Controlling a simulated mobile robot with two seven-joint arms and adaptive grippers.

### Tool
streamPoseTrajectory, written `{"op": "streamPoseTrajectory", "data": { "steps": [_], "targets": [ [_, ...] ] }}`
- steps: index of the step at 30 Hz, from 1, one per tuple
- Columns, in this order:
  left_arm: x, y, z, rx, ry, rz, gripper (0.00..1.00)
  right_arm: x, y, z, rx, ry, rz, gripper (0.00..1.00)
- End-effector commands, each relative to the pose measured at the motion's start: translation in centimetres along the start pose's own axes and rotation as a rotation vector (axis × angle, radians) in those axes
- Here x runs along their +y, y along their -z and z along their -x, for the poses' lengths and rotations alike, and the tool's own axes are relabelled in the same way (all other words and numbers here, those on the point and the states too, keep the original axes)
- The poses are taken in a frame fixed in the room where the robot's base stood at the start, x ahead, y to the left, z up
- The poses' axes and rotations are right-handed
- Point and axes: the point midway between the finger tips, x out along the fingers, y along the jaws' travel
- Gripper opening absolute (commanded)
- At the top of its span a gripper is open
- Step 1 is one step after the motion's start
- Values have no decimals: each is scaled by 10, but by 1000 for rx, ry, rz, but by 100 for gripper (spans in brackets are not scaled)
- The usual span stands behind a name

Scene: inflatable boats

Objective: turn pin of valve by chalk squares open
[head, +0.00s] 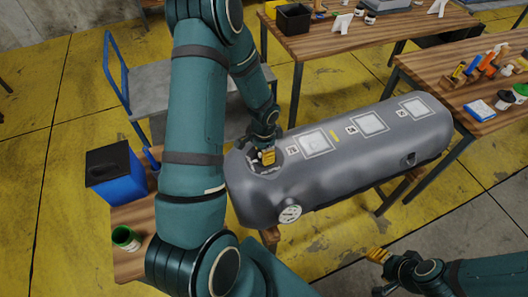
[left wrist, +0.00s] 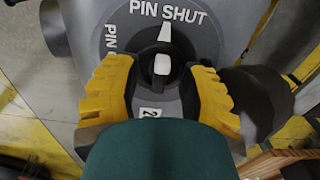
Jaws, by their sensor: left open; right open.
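A grey inflatable tube (head: 345,165) with several chalk squares (head: 312,142) lies across the head view. At its left end, my left gripper (head: 264,157) is over the valve. In the left wrist view the valve's black pin (left wrist: 163,62) has white marks and points up at the words PIN SHUT (left wrist: 168,12); a second PIN label is partly cut off at left. The yellow fingers of my left gripper (left wrist: 163,95) stand open on either side of the pin; contact cannot be told. My right gripper (head: 378,256) is open and empty at the lower right, apart from the tube.
A blue bin (head: 122,188) and a green cup (head: 126,238) stand on a wooden bench at left. Wooden tables with small items stand behind and at right. A grey cart (head: 150,80) is behind my left arm.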

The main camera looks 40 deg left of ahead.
Motion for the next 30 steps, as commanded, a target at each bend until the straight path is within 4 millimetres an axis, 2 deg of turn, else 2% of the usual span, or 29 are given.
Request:
{"op": "streamPoseTrajectory", "data": {
  "steps": [1, 3, 5, 20, 30],
  "targets": [
    [0, 0, 0, 0, 0, 0, 44, 0, 0, 0, 0, 0, 0, 48],
    [0, 0, 0, 0, 0, 0, 20, 0, 0, 0, 0, 0, 0, 48],
    [0, 0, 0, 0, 0, 0, 0, 0, 0, 0, 0, 0, 0, 48],
    [0, 0, -1, -1, -1, 37, 0, 1, -1, -4, 0, 0, 0, 48],
    [2, 0, -3, 0, 0, 252, 0, 8, -3, -23, -1, -4, 0, 48]
  ]
}}
